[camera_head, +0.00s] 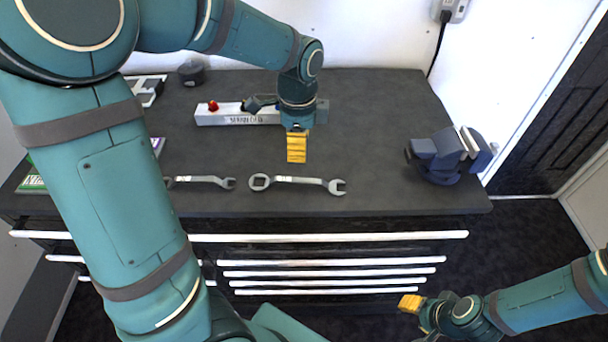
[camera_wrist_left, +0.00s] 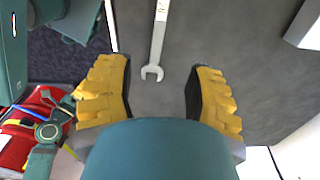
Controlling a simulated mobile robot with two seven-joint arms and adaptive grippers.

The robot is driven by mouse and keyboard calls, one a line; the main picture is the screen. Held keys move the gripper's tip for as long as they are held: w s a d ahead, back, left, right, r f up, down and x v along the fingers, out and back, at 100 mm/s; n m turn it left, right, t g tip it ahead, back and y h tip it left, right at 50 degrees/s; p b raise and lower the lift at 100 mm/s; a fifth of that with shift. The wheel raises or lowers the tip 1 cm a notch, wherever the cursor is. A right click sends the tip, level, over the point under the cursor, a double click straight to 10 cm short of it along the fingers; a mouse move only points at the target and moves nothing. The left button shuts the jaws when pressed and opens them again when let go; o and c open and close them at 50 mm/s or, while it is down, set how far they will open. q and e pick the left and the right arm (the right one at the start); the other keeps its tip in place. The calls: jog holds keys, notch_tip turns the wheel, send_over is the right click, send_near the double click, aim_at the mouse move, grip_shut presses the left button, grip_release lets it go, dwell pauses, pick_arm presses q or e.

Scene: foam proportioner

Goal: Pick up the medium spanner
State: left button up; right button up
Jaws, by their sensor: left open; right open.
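Two grey spanners lie flat on the dark bench top. The right one (camera_head: 310,181) is whole in view, with a ring end at left and an open jaw at right. The left one (camera_head: 205,180) is partly hidden behind my left arm. The frames do not name which is medium. My left gripper (camera_head: 297,148) is open and empty, just behind and above the right spanner. In the left wrist view, that spanner (camera_wrist_left: 157,42) has its open jaw between and beyond the fingertips of the left gripper (camera_wrist_left: 160,88). My right gripper (camera_head: 424,304) is open and empty, low in front of the drawers.
A long light-grey bar (camera_head: 222,117) with a red knob lies behind the spanners. A blue-grey vise (camera_head: 446,156) stands at the bench's right end. A dark round pot (camera_head: 190,73) is at the back left. The bench between spanners and vise is clear.

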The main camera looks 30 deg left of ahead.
aim_at(297, 180)
pick_arm(q)
jog(key=f, duration=0.2)
jog(key=f+b, duration=0.1)
jog(key=f, duration=0.5)
jog(key=shift+s+b, duration=0.25)
jog(key=shift+b, duration=0.05)
jog(key=f, duration=0.2)
jog(key=f+b, duration=0.1)
jog(key=f, duration=0.2)
jog(key=shift+a, duration=0.2)
jog(key=shift+r, duration=0.1)
pick_arm(e)
jog(key=f, duration=0.1)
jog(key=s+f, duration=0.1)
jog(key=f, duration=0.1)
jog(key=shift+s, duration=0.15)
pick_arm(q)
grip_shut()
